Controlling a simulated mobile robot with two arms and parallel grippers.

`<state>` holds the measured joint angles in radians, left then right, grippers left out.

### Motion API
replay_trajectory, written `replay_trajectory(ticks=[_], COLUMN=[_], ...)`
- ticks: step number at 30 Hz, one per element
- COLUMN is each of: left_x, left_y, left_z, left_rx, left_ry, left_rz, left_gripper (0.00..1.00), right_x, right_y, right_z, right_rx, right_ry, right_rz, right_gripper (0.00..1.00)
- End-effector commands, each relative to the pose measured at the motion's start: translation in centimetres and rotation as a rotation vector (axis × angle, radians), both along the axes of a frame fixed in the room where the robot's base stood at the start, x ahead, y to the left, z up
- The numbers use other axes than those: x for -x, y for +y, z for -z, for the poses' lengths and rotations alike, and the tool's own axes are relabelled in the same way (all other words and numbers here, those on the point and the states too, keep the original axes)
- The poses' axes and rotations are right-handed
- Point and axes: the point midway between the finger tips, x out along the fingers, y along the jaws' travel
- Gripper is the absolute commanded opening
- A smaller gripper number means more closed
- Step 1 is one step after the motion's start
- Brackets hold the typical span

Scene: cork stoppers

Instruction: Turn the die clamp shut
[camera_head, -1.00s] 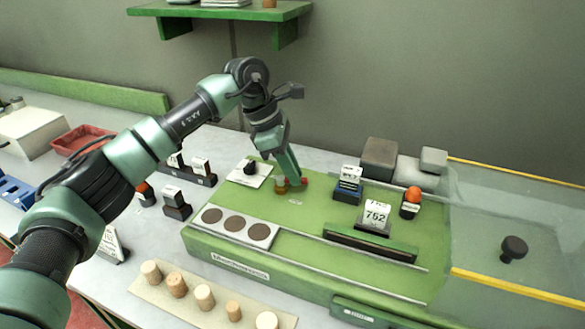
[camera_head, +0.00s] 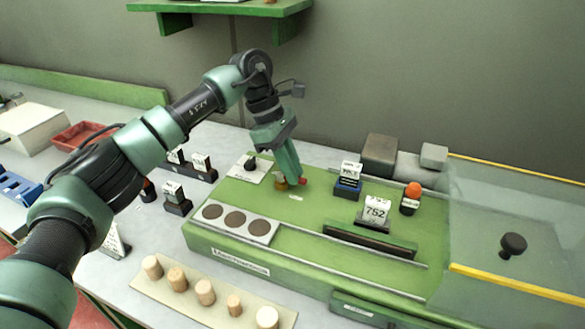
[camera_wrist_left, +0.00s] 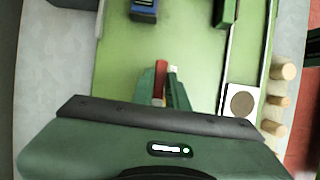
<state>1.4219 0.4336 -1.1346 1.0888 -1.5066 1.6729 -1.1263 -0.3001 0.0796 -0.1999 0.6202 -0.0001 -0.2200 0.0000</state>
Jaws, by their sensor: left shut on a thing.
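The die clamp's brass-coloured pivot (camera_head: 281,184) stands at the back left of the green machine bed. Its red-tipped lever (camera_head: 303,181) points to the right of the pivot in the head view. My left gripper (camera_head: 297,178) reaches down to it and is shut on the lever. In the left wrist view the red tip (camera_wrist_left: 159,82) shows between the fingers of the left gripper (camera_wrist_left: 166,82), which hide most of the lever. The pivot cannot be made out there. My right gripper is not in view.
A number block marked 752 (camera_head: 376,211), a blue-based block (camera_head: 348,182) and an orange-topped stamp (camera_head: 411,196) stand on the bed's right. A plate with dark discs (camera_head: 237,221) lies at front left. Several corks (camera_head: 205,292) stand in front. A clear guard (camera_head: 520,200) covers the right.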

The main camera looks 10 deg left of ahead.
Motion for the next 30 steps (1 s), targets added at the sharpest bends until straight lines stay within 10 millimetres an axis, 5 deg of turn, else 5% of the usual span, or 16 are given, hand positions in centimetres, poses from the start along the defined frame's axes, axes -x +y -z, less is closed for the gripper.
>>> replay_trajectory(ticks=[2, 3, 6, 17, 30], left_x=[-0.1, -0.1, 0.0, -0.1, -0.6], left_y=[0.1, 0.0, 0.0, 0.2, 2.7], left_z=[-0.2, -0.2, -0.2, -0.5, -6.6], left_rx=[0.001, 0.001, 0.001, 0.0, 0.001], left_ry=[-0.003, -0.003, -0.003, -0.002, -0.004], left_rz=[0.001, 0.001, 0.001, -0.001, -0.002], left_gripper=[0.0, 0.17, 0.36, 0.36, 0.36], right_x=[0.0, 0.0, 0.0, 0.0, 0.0], right_y=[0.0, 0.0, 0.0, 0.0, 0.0], right_z=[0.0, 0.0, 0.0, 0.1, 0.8], right_rx=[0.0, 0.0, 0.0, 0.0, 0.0], right_ry=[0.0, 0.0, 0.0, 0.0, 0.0], right_rz=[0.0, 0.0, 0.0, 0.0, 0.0], right_gripper=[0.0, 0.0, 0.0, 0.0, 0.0])
